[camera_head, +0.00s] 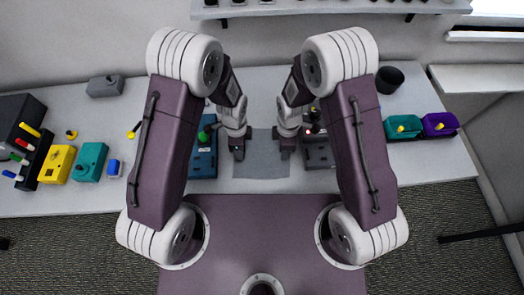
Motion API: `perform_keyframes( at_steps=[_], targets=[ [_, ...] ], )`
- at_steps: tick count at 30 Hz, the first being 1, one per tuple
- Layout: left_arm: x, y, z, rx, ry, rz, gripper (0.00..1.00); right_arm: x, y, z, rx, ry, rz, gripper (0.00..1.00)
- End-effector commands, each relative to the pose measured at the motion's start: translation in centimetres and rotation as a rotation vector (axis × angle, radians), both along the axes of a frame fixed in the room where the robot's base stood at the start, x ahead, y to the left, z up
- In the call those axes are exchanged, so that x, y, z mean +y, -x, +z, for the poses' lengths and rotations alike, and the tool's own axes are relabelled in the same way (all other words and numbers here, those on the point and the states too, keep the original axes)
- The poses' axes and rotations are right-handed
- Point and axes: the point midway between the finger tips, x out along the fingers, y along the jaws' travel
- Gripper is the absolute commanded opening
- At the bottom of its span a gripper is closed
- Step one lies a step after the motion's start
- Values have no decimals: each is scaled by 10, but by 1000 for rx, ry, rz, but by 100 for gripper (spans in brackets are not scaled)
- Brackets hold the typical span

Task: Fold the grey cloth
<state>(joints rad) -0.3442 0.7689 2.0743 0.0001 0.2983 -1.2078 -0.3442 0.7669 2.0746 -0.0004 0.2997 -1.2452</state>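The grey cloth (262,160) lies flat on the white table in front of my body, between my two grippers. It looks roughly square, with its side edges partly hidden by the grippers. My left gripper (238,154) is over the cloth's left edge, and my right gripper (286,152) is over its right edge. Both point down at or just above the cloth. The fingertips are too small to tell whether they are open, or whether they touch or hold the cloth.
A blue box (203,162) stands left of the cloth, and a dark grey box (319,154) stands right of it, partly behind my arm. Yellow (56,165) and teal (90,162) boxes are at the left. Teal (403,127) and purple (440,125) bins and a black cup (389,79) are at the right.

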Motion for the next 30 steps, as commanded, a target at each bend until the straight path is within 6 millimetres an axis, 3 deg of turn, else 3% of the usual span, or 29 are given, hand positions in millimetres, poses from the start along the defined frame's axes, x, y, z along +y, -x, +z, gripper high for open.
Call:
perform_keyframes(
  at_steps=[4,13,25,30],
  targets=[
    [0,0,-4,0,0,0,40,0,0,-4,0,0,0,40],
    [0,0,-4,1,0,0,0,0,0,-3,0,0,0,0],
    [0,1,-4,2,-1,0,0,0,0,-3,1,0,0,0],
    [0,1,5,2,-1,0,0,0,0,6,1,0,0,0]
  ],
)
